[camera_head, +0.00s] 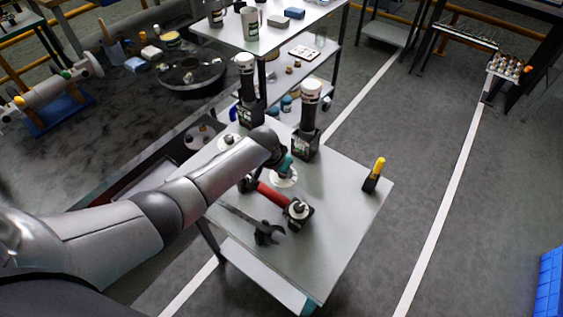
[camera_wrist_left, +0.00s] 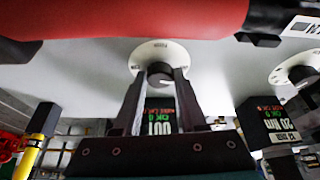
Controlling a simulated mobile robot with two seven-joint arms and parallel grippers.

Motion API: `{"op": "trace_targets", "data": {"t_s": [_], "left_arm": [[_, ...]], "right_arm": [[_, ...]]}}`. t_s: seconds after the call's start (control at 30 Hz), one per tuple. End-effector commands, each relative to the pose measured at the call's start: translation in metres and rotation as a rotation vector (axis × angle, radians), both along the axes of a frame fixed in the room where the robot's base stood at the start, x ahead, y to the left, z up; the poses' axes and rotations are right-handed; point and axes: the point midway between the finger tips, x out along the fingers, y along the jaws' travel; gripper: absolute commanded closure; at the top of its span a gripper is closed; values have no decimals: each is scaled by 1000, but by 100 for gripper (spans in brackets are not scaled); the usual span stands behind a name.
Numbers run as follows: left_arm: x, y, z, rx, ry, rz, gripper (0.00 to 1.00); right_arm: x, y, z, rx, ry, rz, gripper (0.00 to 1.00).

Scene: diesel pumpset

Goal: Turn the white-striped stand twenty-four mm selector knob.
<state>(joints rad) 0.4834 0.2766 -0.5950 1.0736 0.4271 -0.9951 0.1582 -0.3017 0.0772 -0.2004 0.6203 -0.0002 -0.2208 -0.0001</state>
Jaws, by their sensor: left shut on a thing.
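Two dark stands with black-and-white banded columns, the nearer one (camera_head: 309,105) and the farther one (camera_head: 246,85), stand on the grey cart. A round white dial (camera_head: 284,179) lies in front of the nearer stand, under my left gripper (camera_head: 286,165). In the left wrist view, the dial (camera_wrist_left: 146,52) carries a small selector knob (camera_wrist_left: 159,72), and the left gripper's two fingers (camera_wrist_left: 160,76) are shut on it. The fingers partly cover the knob and the lit display behind. A second white dial (camera_wrist_left: 297,66) is to the right, also seen in the head view (camera_head: 229,140). My right gripper is not in view.
A red-handled tool (camera_head: 271,194) with its head on a dark block lies close to the gripper. A dark wrench (camera_head: 264,233) lies at the near edge. A yellow-and-black tool (camera_head: 374,176) stands at the right corner. The cart top (camera_head: 335,195) between is clear.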

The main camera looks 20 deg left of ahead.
Motion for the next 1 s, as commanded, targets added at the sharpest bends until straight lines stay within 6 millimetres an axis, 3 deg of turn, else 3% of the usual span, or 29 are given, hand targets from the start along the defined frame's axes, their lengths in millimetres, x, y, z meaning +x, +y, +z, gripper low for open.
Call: {"op": "trace_targets", "data": {"t_s": [0.3,0.83,0.87,1.0], "left_arm": [[1,-2,2,-2,-4,116,100],[1,-2,1,-2,-6,136,100],[1,-2,1,-2,-6,136,57],[1,-2,1,-2,-4,136,41]], "right_arm": [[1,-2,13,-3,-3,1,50],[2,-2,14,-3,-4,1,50],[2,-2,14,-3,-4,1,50],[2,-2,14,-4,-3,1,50]]}}
